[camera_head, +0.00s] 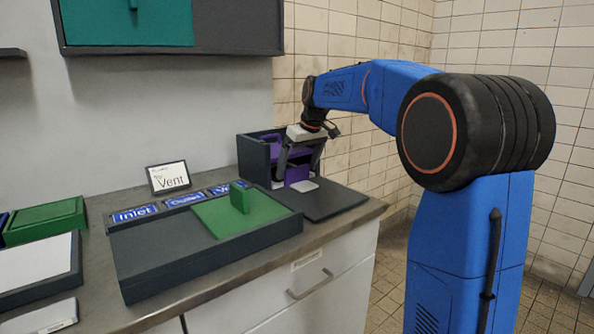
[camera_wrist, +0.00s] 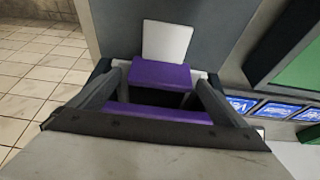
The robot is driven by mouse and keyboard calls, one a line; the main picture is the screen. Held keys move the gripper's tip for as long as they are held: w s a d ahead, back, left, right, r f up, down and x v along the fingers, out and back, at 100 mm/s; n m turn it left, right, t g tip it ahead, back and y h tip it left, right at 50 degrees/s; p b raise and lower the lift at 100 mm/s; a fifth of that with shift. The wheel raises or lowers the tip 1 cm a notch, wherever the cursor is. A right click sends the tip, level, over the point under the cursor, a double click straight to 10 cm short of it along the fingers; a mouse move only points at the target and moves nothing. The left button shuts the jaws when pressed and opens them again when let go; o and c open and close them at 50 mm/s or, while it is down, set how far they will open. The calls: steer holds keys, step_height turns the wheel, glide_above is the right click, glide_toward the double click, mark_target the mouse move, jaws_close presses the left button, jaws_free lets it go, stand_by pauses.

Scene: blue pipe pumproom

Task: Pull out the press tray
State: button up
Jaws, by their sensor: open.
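The press is a dark, open-fronted box (camera_head: 252,160) with purple parts inside, at the back right of the counter. A purple block (camera_wrist: 160,74) lies between my fingertips in the wrist view, with a gap on each side; a second purple bar (camera_wrist: 160,112) shows nearer the wrist. A small pale plate (camera_head: 303,186) lies on the dark base (camera_head: 335,203) in front of the box. I cannot tell which part is the tray. My gripper (camera_head: 299,174) is open and points down at the box front; its fingers hide part of the interior.
A dark panel with a green plate and upright green handle (camera_head: 240,202) stands left of the press, with Inlet and Outlet labels. A teal cabinet (camera_head: 125,22) hangs above. The counter's right end is close to the press.

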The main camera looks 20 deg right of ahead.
steer(key=shift+w+a+f, duration=0.1)
steer(key=shift+w+f, duration=0.15)
steer(key=shift+f, duration=0.45)
steer(key=shift+c, duration=0.4)
